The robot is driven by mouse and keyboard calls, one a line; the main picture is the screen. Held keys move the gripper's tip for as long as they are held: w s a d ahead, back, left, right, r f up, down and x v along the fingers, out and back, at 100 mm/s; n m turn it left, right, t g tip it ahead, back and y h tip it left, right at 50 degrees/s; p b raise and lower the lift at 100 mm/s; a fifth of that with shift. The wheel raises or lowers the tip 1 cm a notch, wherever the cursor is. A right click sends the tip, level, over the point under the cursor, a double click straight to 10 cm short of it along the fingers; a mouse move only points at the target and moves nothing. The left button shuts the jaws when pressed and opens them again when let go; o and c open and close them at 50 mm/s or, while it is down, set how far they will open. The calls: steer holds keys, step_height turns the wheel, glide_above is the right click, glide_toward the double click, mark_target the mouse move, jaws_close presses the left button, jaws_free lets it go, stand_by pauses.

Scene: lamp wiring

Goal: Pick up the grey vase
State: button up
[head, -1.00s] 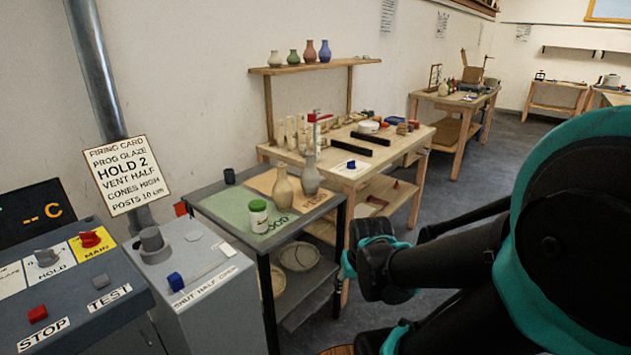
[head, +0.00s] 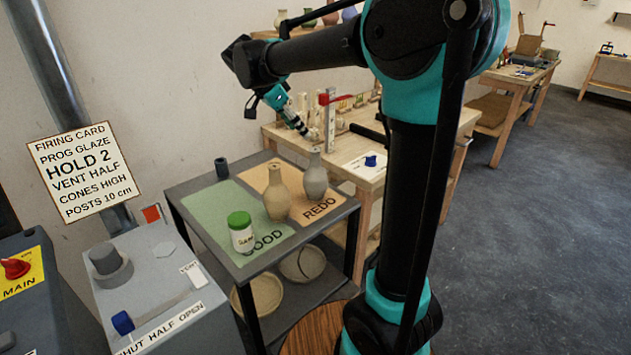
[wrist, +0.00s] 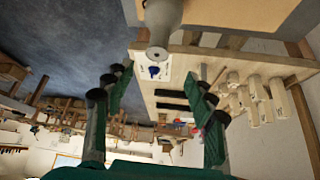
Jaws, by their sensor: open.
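The grey vase (head: 315,177) stands upright on the orange REDO area of the dark side table, right beside a tan vase (head: 277,195). My gripper (head: 305,132) is above the grey vase, slanting down toward it, and looks small from the head camera. In the wrist view the grey vase (wrist: 163,18) appears at the top edge, its mouth pointing down the picture. My open gripper (wrist: 160,104) shows there with its fingers wide apart and nothing between them. The vase lies beyond the fingertips, apart from them.
A white jar with a green lid (head: 241,232) stands on the green GOOD area. A dark cup (head: 221,168) is at the table's back corner. A wooden bench (head: 355,145) with several items stands close behind. The kiln panel is at left.

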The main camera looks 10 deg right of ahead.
mark_target(313, 149)
steer(key=x, duration=1)
steer(key=shift+d+f, duration=0.1)
steer(key=shift+f, duration=0.2)
steer(key=shift+s+a+f+x, duration=0.1)
steer(key=shift+x, duration=0.9)
steer(key=shift+s+a+f+x, duration=0.1)
steer(key=shift+x, duration=0.9)
steer(key=shift+s+a+f+x, duration=0.1)
steer(key=shift+x, duration=0.9)
steer(key=shift+r, duration=0.1)
jaws_close()
